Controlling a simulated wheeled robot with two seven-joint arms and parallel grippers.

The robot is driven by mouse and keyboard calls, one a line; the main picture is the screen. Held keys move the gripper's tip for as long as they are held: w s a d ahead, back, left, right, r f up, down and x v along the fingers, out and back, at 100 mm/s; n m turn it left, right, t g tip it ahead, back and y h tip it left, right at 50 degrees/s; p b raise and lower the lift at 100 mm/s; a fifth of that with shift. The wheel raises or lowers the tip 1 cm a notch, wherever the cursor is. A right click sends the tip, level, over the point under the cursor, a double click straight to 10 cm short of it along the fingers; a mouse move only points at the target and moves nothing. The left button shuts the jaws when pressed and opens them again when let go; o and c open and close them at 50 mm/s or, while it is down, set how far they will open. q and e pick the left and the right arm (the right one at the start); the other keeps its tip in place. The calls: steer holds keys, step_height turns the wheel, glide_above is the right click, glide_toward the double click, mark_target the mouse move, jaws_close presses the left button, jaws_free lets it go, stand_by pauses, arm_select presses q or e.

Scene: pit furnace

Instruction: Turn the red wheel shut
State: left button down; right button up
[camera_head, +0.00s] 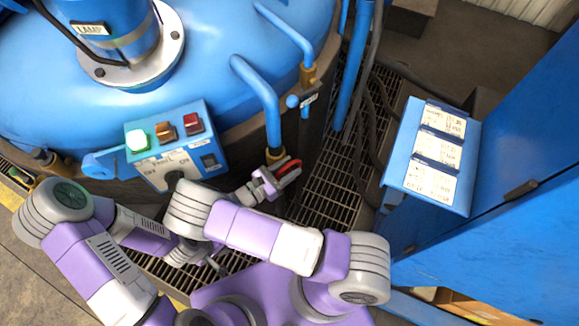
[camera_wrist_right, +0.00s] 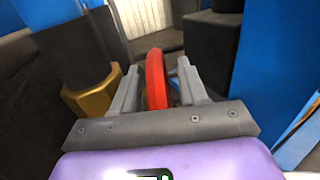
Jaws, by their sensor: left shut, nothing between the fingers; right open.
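The red wheel (camera_head: 288,172) sits by the pipework at the right side of the blue furnace. In the right wrist view the red wheel (camera_wrist_right: 156,78) is seen edge-on, its rim between the fingers. My right gripper (camera_head: 272,178) is at the wheel; in the wrist view the right gripper (camera_wrist_right: 158,90) is open, with gaps visible on both sides of the rim. My left gripper (camera_head: 217,265) is shut and empty, low over the floor grating, apart from the wheel. My right gripper partly hides the wheel in the head view.
A control box (camera_head: 178,143) with lit buttons stands on the furnace (camera_head: 215,35) edge. A blue pipe (camera_head: 265,95) drops close to the wheel. A blue panel with labels (camera_head: 432,160) and a blue cabinet (camera_head: 530,150) stand at right. Floor grating (camera_head: 335,195) lies between.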

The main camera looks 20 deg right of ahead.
jaws_close()
steer(key=shift+r+y+p, duration=0.15)
steer(key=shift+y+p, duration=0.25)
steer(key=shift+p, duration=0.3)
steer(key=y+p, duration=0.2)
steer(key=p, duration=0.1)
steer(key=shift+d+r+g+y+p, duration=0.1)
steer(key=shift+d+g+y+p, duration=0.2)
steer(key=shift+g, duration=0.1)
steer(key=shift+y+p, duration=0.7)
steer(key=shift+w+d+f+g+y+p, duration=0.1)
steer(key=shift+f+g+y+p, duration=0.1)
steer(key=shift+y+p, duration=0.25)
steer(key=shift+d+f+g+y+p, duration=0.15)
steer(key=shift+y+p, duration=0.1)
steer(key=shift+y, duration=0.4)
